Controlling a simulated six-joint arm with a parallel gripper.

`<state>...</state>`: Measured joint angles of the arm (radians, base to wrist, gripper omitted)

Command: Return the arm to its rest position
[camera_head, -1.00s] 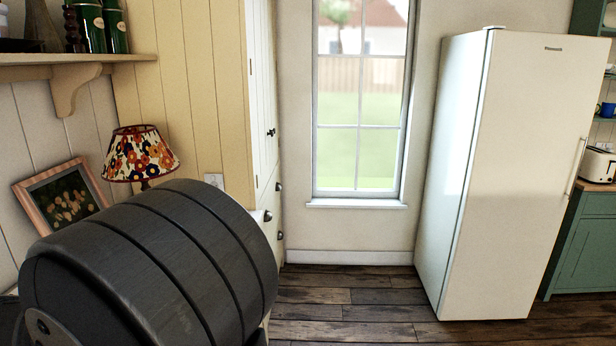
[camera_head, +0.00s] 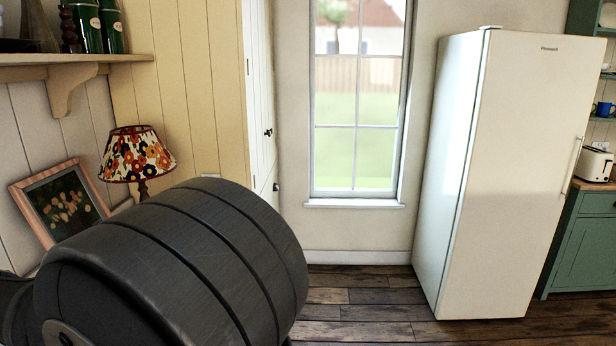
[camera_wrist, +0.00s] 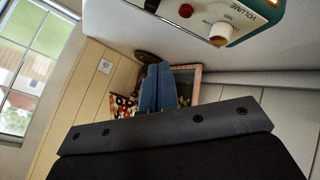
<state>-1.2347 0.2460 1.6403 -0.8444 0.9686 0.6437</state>
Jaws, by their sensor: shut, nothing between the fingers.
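My gripper (camera_wrist: 158,75) shows in the wrist view, with its two bluish fingers closed together and nothing between them. It points toward the floral lamp (camera_wrist: 122,106) and the framed picture (camera_wrist: 186,80), which it partly hides. I cannot tell how far it is from them. A dark, rounded link of my arm fills the lower left of the head view. My gripper does not show in that view.
In the head view, the floral lamp (camera_head: 137,155) and framed picture (camera_head: 62,203) stand behind my arm, below a shelf (camera_head: 75,66). A white fridge (camera_head: 505,175) stands right. A device marked "VOLUME" (camera_wrist: 240,20) is at the wrist view's top. Wooden floor (camera_head: 370,310) is clear.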

